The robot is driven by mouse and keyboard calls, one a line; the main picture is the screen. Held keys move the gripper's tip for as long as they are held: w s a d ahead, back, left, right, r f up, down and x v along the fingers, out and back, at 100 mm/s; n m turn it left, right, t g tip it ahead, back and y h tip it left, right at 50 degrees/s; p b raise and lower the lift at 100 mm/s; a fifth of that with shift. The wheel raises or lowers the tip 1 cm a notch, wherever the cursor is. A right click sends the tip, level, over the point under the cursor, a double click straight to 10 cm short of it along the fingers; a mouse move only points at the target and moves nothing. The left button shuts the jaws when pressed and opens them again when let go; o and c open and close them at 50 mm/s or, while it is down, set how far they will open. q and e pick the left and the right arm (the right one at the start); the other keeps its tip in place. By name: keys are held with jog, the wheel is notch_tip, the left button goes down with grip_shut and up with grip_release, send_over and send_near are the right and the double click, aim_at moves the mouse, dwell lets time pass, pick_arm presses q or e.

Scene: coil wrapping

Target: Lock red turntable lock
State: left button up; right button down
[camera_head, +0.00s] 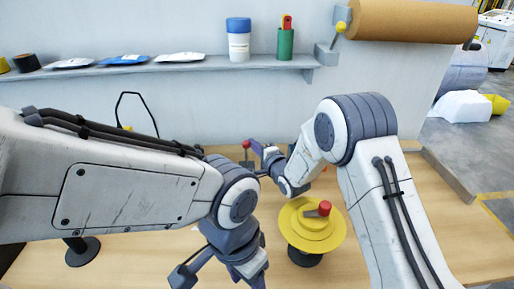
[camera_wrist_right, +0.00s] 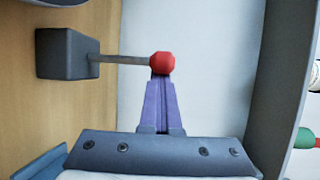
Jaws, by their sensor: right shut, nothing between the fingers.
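A red ball knob on a thin metal rod, the red lock lever (camera_head: 246,144), stands upright at the back of the wooden table. In the right wrist view the red knob (camera_wrist_right: 162,63) sits at the end of its rod, which comes from a dark block (camera_wrist_right: 67,54). My right gripper (camera_head: 256,147) is shut and empty, its fingertips (camera_wrist_right: 160,78) right at the knob; whether they touch it I cannot tell. A yellow stepped turntable (camera_head: 297,233) stands on a dark base, with another red knob (camera_head: 324,208) on top. My left gripper (camera_head: 190,275) is low at the front, its jaws unclear.
A grey shelf (camera_head: 200,64) on the back wall holds a white and blue bottle (camera_head: 238,42), a green cup (camera_head: 285,44) and flat packets. A brown paper roll (camera_head: 410,20) hangs at the upper right. My arms cover much of the table (camera_head: 120,262).

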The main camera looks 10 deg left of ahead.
jog(key=shift+s, duration=0.4)
jog(key=shift+a, duration=0.1)
jog(key=shift+r, duration=0.1)
jog(key=shift+r, duration=0.3)
jog(key=s+d+r+b, duration=0.2)
jog(key=s+d+r, duration=0.3)
jog(key=d+r, duration=0.5)
jog(key=shift+d, duration=0.4)
